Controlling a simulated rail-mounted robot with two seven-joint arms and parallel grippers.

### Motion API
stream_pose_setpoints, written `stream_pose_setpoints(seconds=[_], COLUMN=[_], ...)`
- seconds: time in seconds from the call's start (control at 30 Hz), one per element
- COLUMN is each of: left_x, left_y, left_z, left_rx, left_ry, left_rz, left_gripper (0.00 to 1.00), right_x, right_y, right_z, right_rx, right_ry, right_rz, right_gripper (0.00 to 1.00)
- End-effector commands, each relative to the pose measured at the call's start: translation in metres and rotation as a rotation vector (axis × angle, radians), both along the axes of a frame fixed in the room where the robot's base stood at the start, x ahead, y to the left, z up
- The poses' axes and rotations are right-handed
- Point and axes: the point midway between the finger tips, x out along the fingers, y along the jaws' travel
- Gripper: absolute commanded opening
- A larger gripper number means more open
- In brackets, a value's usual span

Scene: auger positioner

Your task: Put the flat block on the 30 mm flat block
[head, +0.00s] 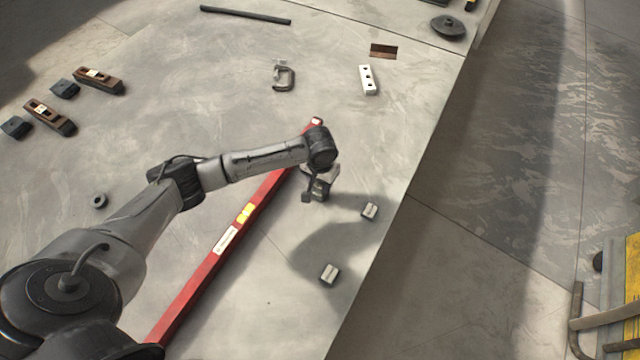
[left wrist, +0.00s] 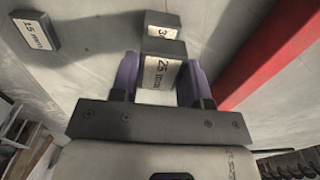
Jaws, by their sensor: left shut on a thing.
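My left gripper (head: 318,192) points down beside the red beam in the head view. In the left wrist view its two purple-grey fingers (left wrist: 158,85) are shut on a flat grey block labelled 25 mm (left wrist: 163,72). Just beyond it in that view is another grey block (left wrist: 162,25); its label starts with a 3 and the rest is hidden. I cannot tell whether the two blocks touch. A grey block labelled 15 mm (left wrist: 35,34) lies apart at the upper left. The head view shows two small blocks (head: 369,210) (head: 329,273) with unreadable labels. My right gripper is not in view.
A long red beam (head: 210,262) lies close to my left gripper and arm. The table edge (head: 400,213) runs along the right. A clamp (head: 285,76), a white drilled bar (head: 368,80) and wooden planes (head: 98,79) lie farther back. The table left of the beam is mostly clear.

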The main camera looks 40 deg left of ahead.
Motion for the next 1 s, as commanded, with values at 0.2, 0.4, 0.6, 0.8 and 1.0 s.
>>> stream_pose_setpoints(seconds=[0.2,0.4,0.6,0.8,1.0], left_x=[0.0,0.0,0.0,0.0,0.0], left_y=[0.0,0.0,0.0,0.0,0.0], left_z=[-0.02,-0.019,-0.023,-0.023,-0.023], left_rx=[-0.001,-0.001,0.0,0.0,0.0], left_ry=[-0.002,-0.002,0.0,0.0,0.0], left_rz=[0.0,0.0,0.001,0.001,0.001], left_gripper=[0.06,0.06,0.46,0.65,0.68], right_x=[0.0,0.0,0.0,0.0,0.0], right_y=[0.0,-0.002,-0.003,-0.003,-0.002], right_z=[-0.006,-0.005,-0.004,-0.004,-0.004], right_rx=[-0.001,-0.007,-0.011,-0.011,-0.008], right_ry=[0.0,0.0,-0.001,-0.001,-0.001], right_rz=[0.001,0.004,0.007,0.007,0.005], right_gripper=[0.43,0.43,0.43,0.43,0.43])
